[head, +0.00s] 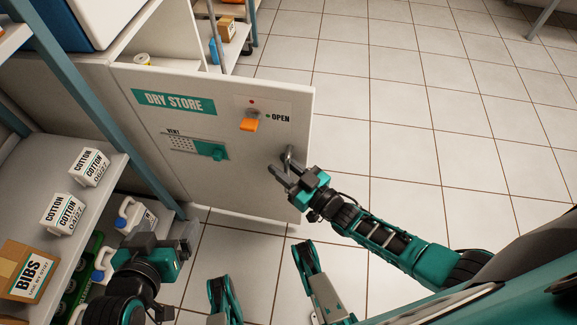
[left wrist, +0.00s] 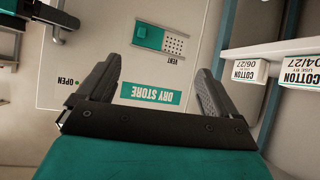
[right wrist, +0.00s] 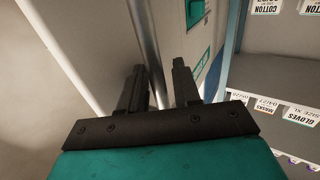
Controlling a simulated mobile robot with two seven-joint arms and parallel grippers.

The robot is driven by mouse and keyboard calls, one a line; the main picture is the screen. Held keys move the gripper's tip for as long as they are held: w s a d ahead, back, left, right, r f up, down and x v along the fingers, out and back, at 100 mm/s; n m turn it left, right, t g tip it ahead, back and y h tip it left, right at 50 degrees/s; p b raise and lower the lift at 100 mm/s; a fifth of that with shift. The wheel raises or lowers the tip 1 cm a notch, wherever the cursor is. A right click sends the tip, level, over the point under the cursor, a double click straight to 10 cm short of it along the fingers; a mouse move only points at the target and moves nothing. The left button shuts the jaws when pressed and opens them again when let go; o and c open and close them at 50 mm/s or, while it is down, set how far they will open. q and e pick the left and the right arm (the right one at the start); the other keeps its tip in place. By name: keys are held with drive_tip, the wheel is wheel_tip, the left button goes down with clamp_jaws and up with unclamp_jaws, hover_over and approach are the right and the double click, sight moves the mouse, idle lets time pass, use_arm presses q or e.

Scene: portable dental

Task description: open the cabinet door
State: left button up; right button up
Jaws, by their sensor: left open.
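The pale cabinet door (head: 225,185) has a teal DRY STORE label and stands swung out. Its free right edge is over the floor, apart from the cabinet body (head: 178,38). An orange latch (head: 249,125) sits by the OPEN mark. My right gripper (head: 284,170) is at the metal bar handle (head: 289,157) near the door's free edge. In the right wrist view the handle bar (right wrist: 147,40) runs between my partly closed fingers (right wrist: 158,88). My left gripper (head: 186,240) is open and empty, low before the door; the label (left wrist: 151,93) shows between its fingers (left wrist: 155,85).
An open shelf rack (head: 100,215) on the left holds COTTON boxes (head: 63,213), a BIBS box (head: 27,270) and bottles. Its blue post (head: 85,105) stands close to the door's left side. The tiled floor (head: 420,120) at right is clear.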

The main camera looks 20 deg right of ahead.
use_arm(q)
drive_tip(key=shift+s+a+r+p, duration=0.15)
drive_tip(key=shift+a+r+p, duration=0.05)
drive_tip(key=shift+p, duration=0.65)
use_arm(e)
drive_tip(key=v, duration=0.7)
drive_tip(key=shift+s+d, duration=0.25)
drive_tip(key=shift+d, duration=0.05)
use_arm(q)
drive_tip(key=shift+d+r, duration=0.1)
drive_tip(key=shift+r, duration=0.1)
